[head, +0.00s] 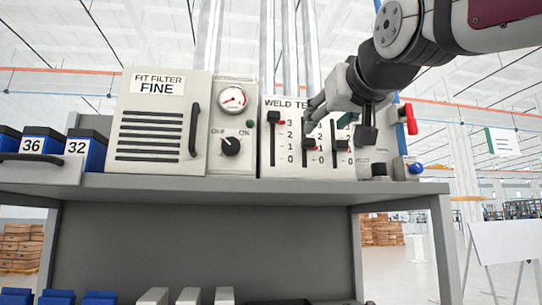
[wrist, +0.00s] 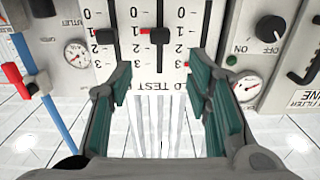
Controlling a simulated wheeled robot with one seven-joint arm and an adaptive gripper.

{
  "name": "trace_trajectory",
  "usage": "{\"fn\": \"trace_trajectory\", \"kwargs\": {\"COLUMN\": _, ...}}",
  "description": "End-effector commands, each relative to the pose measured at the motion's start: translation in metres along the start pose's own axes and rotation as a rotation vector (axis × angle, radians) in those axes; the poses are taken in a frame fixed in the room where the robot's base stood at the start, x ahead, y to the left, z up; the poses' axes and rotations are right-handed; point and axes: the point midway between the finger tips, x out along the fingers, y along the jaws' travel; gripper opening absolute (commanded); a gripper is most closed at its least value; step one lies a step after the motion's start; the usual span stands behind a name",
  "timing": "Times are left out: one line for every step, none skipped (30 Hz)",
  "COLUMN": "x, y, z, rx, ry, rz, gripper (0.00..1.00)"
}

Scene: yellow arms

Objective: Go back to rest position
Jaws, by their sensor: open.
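My gripper (head: 338,122) is open and empty in front of the weld test panel (head: 283,168), at its upper right. In the wrist view, which looks upside down, my open gripper (wrist: 161,80) shows two teal-padded fingers apart with nothing between them. The left slider (head: 273,117) stands near 3. The middle slider (head: 308,143) and right slider (head: 341,145) sit low, near 1. Two low sliders also show beyond the fingers in the wrist view (wrist: 160,36). The fingers partly hide the panel's lettering. I cannot tell whether they touch it.
A grey shelf (head: 230,188) carries the panel, a fit filter box (head: 155,125), a dial gauge (head: 234,97) and a black knob (head: 231,146). Blue bins (head: 95,150) stand left. A red-handled valve (head: 410,119) and blue knob (head: 417,168) are close right of my gripper.

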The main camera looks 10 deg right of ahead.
Motion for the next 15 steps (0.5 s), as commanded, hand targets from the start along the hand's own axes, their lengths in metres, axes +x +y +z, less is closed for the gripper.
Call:
{"fn": "trace_trajectory", "kwargs": {"x": 0.0, "y": 0.0, "z": 0.0001, "rx": 0.0, "ry": 0.0, "rz": 0.0, "gripper": 0.45}}
{"fn": "trace_trajectory", "kwargs": {"x": 0.0001, "y": 0.0, "z": 0.0001, "rx": 0.0, "ry": 0.0, "rz": 0.0, "gripper": 0.45}}
{"fn": "trace_trajectory", "kwargs": {"x": 0.0001, "y": 0.0, "z": 0.0, "rx": 0.0, "ry": 0.0, "rz": 0.0, "gripper": 0.45}}
{"fn": "trace_trajectory", "kwargs": {"x": 0.0001, "y": 0.0, "z": 0.0, "rx": 0.0, "ry": 0.0, "rz": 0.0, "gripper": 0.45}}
{"fn": "trace_trajectory", "kwargs": {"x": 0.0002, "y": 0.0001, "z": 0.0, "rx": 0.0, "ry": 0.0, "rz": 0.0, "gripper": 0.45}}
{"fn": "trace_trajectory", "kwargs": {"x": 0.0002, "y": 0.0, "z": 0.0, "rx": 0.0, "ry": 0.0, "rz": 0.0, "gripper": 0.45}}
{"fn": "trace_trajectory", "kwargs": {"x": 0.0002, "y": 0.0001, "z": -0.0001, "rx": 0.0, "ry": 0.0, "rz": 0.0, "gripper": 0.45}}
{"fn": "trace_trajectory", "kwargs": {"x": 0.0002, "y": 0.0001, "z": -0.0001, "rx": 0.0, "ry": 0.0, "rz": 0.0, "gripper": 0.45}}
{"fn": "trace_trajectory", "kwargs": {"x": 0.0002, "y": 0.0001, "z": -0.0001, "rx": 0.0, "ry": 0.0, "rz": 0.0, "gripper": 0.45}}
{"fn": "trace_trajectory", "kwargs": {"x": 0.0003, "y": 0.0001, "z": -0.0001, "rx": 0.0, "ry": 0.0, "rz": 0.0, "gripper": 0.45}}
{"fn": "trace_trajectory", "kwargs": {"x": 0.0003, "y": 0.0001, "z": -0.0001, "rx": 0.0, "ry": 0.0, "rz": 0.0, "gripper": 0.45}}
{"fn": "trace_trajectory", "kwargs": {"x": 0.0003, "y": 0.0001, "z": 0.0001, "rx": 0.0, "ry": 0.0, "rz": 0.0, "gripper": 0.45}}
{"fn": "trace_trajectory", "kwargs": {"x": 0.0003, "y": 0.0001, "z": 0.001, "rx": 0.0, "ry": -0.002, "rz": 0.0, "gripper": 0.45}}
{"fn": "trace_trajectory", "kwargs": {"x": 0.0002, "y": 0.0002, "z": 0.0032, "rx": 0.0, "ry": -0.007, "rz": 0.0, "gripper": 0.45}}
{"fn": "trace_trajectory", "kwargs": {"x": 0.0, "y": 0.0003, "z": 0.009, "rx": 0.0, "ry": -0.02, "rz": 0.001, "gripper": 0.45}}
